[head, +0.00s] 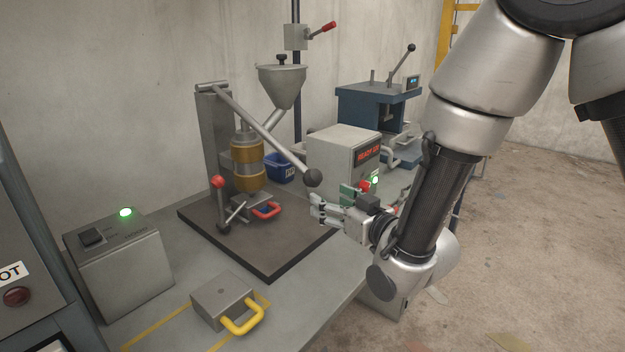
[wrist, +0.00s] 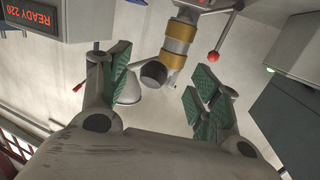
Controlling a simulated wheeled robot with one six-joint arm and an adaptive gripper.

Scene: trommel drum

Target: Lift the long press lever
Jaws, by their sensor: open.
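The long press lever (head: 262,135) is a grey bar on the tall press column. My gripper (head: 318,210) is open and empty just below the knob in the head view. In the wrist view the dark knob (wrist: 153,74) shows between the green-padded fingers of my gripper (wrist: 163,82), with a visible gap on both sides. The wrist view looks along the fingers, so how far the knob is from them is hard to tell. The bar is mostly hidden behind the knob there.
The press stands on a dark base plate (head: 265,251) with a short red-knobbed lever (head: 219,200) and a red-handled block (head: 264,209). A grey box with a red display (head: 340,150) stands behind my gripper. A yellow-handled block (head: 222,300) lies in front.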

